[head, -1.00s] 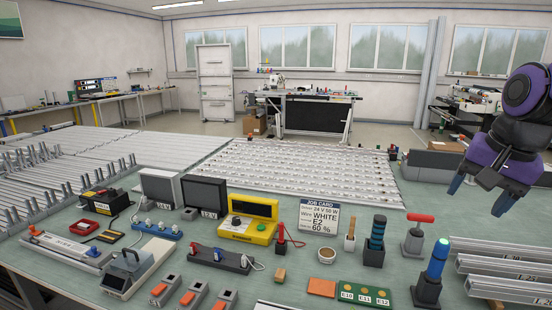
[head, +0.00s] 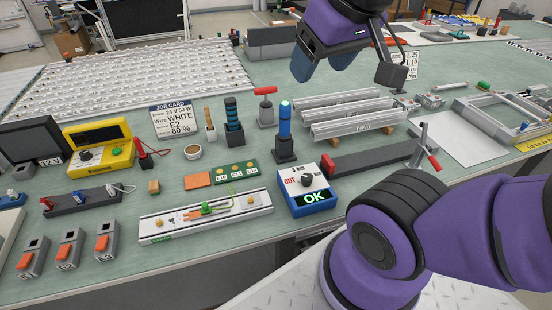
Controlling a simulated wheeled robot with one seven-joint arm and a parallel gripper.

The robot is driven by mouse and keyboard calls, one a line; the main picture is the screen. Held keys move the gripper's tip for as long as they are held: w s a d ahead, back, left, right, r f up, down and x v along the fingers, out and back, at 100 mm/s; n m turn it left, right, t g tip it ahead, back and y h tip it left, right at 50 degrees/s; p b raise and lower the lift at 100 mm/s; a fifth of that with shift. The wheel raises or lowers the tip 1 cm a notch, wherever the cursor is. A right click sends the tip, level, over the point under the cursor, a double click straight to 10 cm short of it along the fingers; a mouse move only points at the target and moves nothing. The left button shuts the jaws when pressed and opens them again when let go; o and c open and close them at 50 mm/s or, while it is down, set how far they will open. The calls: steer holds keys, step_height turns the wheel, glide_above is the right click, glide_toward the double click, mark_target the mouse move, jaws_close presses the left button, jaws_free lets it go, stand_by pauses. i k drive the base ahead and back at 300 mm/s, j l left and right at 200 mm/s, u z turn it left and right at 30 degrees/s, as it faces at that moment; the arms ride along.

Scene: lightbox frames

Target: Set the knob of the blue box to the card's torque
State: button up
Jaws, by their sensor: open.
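The blue box (head: 311,200) sits at the front of the bench, right of centre. It has a white top with a dark knob (head: 307,181), red "OUT" lettering beside it, and a green "OK" on its front display. The knob's exact pointing is too small to tell. The job card (head: 175,118) stands further back and reads 24 V 50 W, WHITE, E2, 60 %; I see no torque on it. A second card (head: 411,62) at the back right is partly hidden by my arm; its print is hard to read. My gripper (head: 322,70) is open and empty, high above and behind the box.
A white rail fixture (head: 205,213) lies left of the box. A blue-topped driver in a dark stand (head: 285,147) stands behind it. A grey bar with a red-handled clamp (head: 375,158) lies to its right. A yellow box with its own knob (head: 98,148) stands left.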

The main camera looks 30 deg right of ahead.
mark_target(306, 181)
steer(key=k+l+z, duration=0.4)
steer(key=z, duration=0.15)
steer(key=k+z, duration=0.1)
steer(key=z, duration=0.9)
steer(key=u, duration=1.3)
